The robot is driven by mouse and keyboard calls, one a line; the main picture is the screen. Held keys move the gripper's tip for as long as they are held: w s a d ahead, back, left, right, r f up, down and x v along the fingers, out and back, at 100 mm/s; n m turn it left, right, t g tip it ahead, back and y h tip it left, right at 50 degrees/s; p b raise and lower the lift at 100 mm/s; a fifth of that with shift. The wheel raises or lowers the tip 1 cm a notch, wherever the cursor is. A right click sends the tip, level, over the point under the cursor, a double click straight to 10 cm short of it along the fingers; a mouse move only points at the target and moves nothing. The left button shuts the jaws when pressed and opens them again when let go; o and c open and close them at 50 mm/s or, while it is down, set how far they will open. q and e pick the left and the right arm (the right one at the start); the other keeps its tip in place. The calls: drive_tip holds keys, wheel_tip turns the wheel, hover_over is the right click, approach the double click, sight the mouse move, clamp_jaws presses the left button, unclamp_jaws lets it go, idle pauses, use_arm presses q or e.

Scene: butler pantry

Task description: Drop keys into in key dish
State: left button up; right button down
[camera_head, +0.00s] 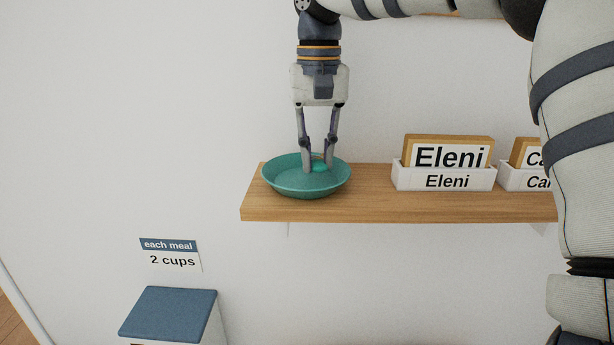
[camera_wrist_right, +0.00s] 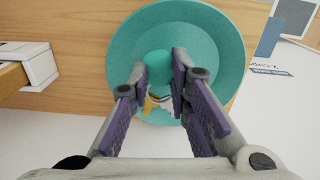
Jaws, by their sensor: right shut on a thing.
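The teal key dish (camera_head: 285,185) sits on the left end of the wooden shelf. My right gripper (camera_head: 319,168) points straight down into the dish, its fingertips low over the bowl. It is shut on the keys, whose teal fob (camera_head: 320,167) shows between the fingertips. In the right wrist view, the dish (camera_wrist_right: 215,40) lies behind my right gripper (camera_wrist_right: 160,68). The keys' round teal fob (camera_wrist_right: 157,62) is between the fingers, with a metal ring and a gold-coloured key near it. Whether the keys touch the dish, I cannot tell. My left gripper is not in view.
The wooden shelf (camera_head: 380,207) holds a white card holder labelled Eleni (camera_head: 445,180) to the dish's right, with another holder (camera_head: 520,180) beyond it. A blue-lidded bin (camera_head: 170,313) stands below left. The shelf is clear between dish and Eleni holder.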

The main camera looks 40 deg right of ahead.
drive_tip(key=c, duration=1.4)
unclamp_jaws()
drive_tip(key=shift+r, duration=0.1)
wheel_tip(320, 180, up, 12)
drive_tip(key=shift+f, duration=0.1)
